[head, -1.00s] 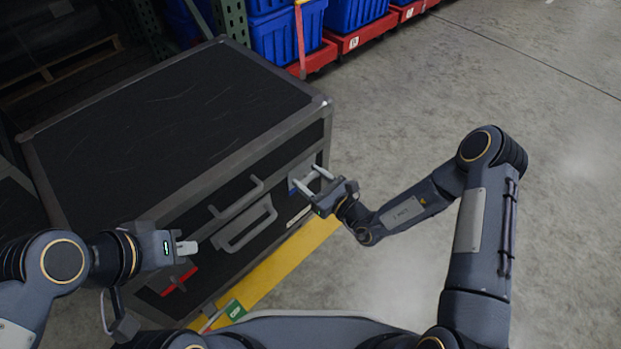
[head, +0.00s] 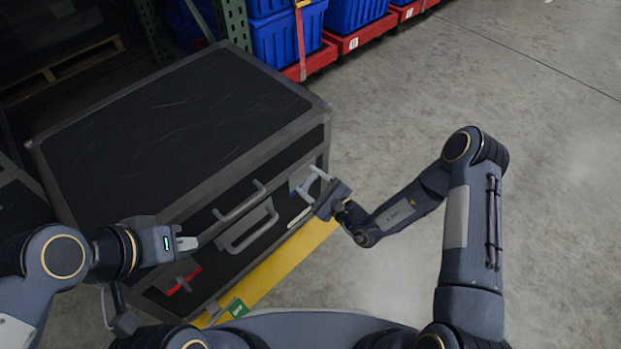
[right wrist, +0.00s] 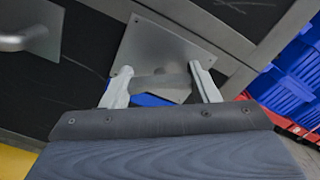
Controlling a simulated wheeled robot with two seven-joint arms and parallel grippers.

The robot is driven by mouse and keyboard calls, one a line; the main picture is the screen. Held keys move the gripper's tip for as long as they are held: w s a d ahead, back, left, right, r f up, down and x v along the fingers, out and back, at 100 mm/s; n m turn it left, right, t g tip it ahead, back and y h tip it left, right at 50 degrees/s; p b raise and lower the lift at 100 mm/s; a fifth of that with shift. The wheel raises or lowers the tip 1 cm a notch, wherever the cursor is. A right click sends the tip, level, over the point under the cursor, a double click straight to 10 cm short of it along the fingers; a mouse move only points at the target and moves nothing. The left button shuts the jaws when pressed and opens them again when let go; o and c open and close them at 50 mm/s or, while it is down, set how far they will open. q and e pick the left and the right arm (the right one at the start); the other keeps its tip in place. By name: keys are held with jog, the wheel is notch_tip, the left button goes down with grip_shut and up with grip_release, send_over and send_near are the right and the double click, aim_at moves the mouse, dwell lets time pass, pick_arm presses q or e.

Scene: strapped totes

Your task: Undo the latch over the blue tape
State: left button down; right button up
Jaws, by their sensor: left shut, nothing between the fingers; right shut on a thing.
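A black case (head: 190,120) with grey metal edges stands in front of me. Near the right end of its front is a grey metal latch plate, seen in the right wrist view (right wrist: 165,55), with a bit of blue tape (right wrist: 150,100) below it. My right gripper (head: 311,181) is at this latch, its fingers shut on a grey latch part (right wrist: 160,84) between them; the fingers cover some of it. My left gripper (head: 188,243) is shut and empty, in front of the case's left part. Red tape (head: 184,281) shows on the front below it.
A grey handle (head: 248,228) sticks out mid-front, between the grippers. A yellow floor strip (head: 285,266) runs along the case's front. Blue bins (head: 278,40) on red bases stand behind. The floor to the right is clear.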

jog(key=n+p, duration=0.1)
jog(key=n, duration=0.4)
jog(key=shift+n+p, duration=0.3)
jog(key=shift+p, duration=0.1)
jog(key=n+p, duration=0.1)
jog(key=n, duration=0.4)
jog(key=shift+f+n, duration=0.1)
jog(key=shift+n, duration=0.3)
jog(key=o, duration=1)
jog(key=shift+s+d, duration=0.1)
jog(key=p+v, duration=0.2)
jog(key=v, duration=0.5)
jog(key=shift+s+d, duration=0.25)
